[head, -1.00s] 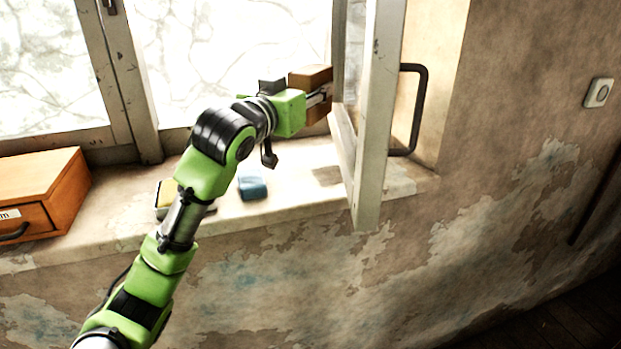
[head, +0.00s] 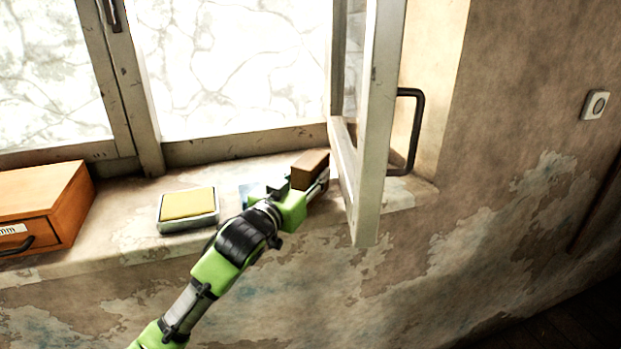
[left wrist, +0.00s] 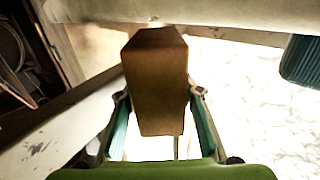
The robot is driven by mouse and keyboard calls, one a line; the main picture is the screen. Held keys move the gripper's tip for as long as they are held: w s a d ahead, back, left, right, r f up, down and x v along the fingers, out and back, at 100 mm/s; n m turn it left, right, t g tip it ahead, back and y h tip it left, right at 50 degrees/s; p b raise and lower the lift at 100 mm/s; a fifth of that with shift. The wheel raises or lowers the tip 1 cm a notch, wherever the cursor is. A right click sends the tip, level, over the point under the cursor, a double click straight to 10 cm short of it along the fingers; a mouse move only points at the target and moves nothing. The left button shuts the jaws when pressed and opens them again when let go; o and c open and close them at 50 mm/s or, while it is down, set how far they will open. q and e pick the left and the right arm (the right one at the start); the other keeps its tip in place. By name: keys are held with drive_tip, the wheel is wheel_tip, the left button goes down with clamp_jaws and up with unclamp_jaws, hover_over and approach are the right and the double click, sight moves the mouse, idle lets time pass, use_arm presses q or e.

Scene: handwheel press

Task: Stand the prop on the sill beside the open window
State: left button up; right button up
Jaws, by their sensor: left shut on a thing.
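The prop, a brown wooden block (head: 309,167), is upright at the sill (head: 120,222), just left of the open window sash (head: 369,150). My left gripper (head: 316,190) is shut on its sides. In the left wrist view the block (left wrist: 157,85) stands between the two fingers (left wrist: 158,112). Its foot is hidden in the head view, so I cannot tell whether it touches the sill. The sash stands out into the room with a dark handle (head: 417,130). My right gripper is not in view.
A tin with a yellow pad (head: 188,206) lies on the sill left of my arm. A blue thing (head: 247,190) is partly hidden behind my gripper. An orange drawer box (head: 40,195) stands at the far left. A white switch (head: 595,105) is on the right wall.

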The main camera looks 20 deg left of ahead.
use_arm(q)
drive_tip(key=shift+f, duration=0.7)
drive_tip(key=o, duration=1.3)
drive_tip(key=shift+f, duration=0.15)
drive_tip(key=shift+s+a, duration=0.1)
drive_tip(key=shift+s, duration=0.4)
drive_tip(key=shift+s+a+b, duration=0.35)
drive_tip(key=shift+s+b, duration=0.1)
drive_tip(key=shift+s, duration=1.35)
drive_tip(key=shift+s+a+b, duration=0.35)
drive_tip(key=shift+s+b, duration=0.15)
drive_tip(key=shift+s, duration=1.3)
drive_tip(key=shift+s+a+b, duration=0.35)
drive_tip(key=shift+s+b, duration=0.1)
drive_tip(key=shift+s, duration=1.35)
